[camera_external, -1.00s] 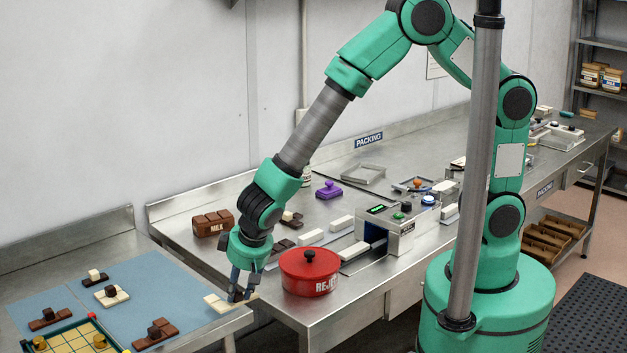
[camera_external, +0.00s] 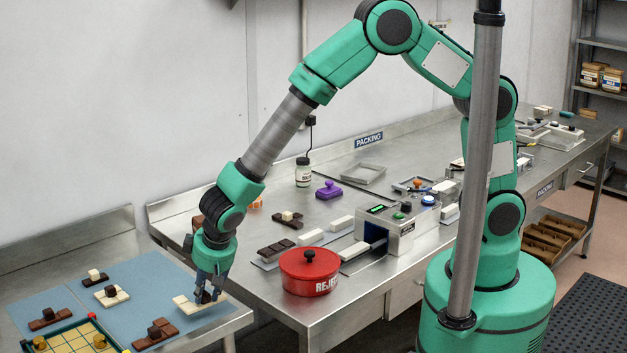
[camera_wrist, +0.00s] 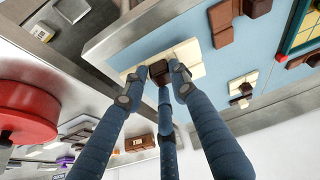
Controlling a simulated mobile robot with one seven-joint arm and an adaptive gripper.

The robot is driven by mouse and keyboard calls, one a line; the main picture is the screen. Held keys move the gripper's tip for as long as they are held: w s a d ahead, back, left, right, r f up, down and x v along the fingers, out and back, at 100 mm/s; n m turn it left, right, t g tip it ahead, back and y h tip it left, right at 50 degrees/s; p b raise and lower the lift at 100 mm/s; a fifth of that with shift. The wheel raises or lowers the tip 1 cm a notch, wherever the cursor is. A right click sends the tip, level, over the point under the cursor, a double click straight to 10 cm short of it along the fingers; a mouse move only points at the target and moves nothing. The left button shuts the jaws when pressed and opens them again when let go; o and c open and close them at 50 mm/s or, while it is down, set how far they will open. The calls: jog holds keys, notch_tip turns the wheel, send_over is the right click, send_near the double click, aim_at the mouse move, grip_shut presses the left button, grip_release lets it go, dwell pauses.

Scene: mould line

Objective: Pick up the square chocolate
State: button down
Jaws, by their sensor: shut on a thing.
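The square chocolate (camera_wrist: 158,70) is a small dark brown block in the wrist view. It sits between the three fingers of my gripper (camera_wrist: 160,80), which are shut on it. A white chocolate bar (camera_wrist: 190,52) lies right behind the block on the blue mat; it also shows in the external view (camera_external: 184,303). I cannot tell whether the block still touches the bar. In the external view my gripper (camera_external: 208,296) is low over the bar, and its fingers largely hide the block.
Other bars with small blocks lie on the blue mat (camera_external: 127,273), one white (camera_external: 118,298) and one brown (camera_external: 165,338). A green-edged yellow grid board (camera_external: 70,338) is at the front left. A red reject pot (camera_external: 308,280) stands on the neighbouring table to the right.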

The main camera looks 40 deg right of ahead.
aim_at(208, 297)
jog(key=shift+f, duration=1.75)
jog(key=shift+f+b, duration=0.1)
jog(key=shift+b, duration=0.2)
jog(key=c, duration=1.4)
grip_release()
jog(key=p+v, duration=0.1)
jog(key=v, duration=1.1)
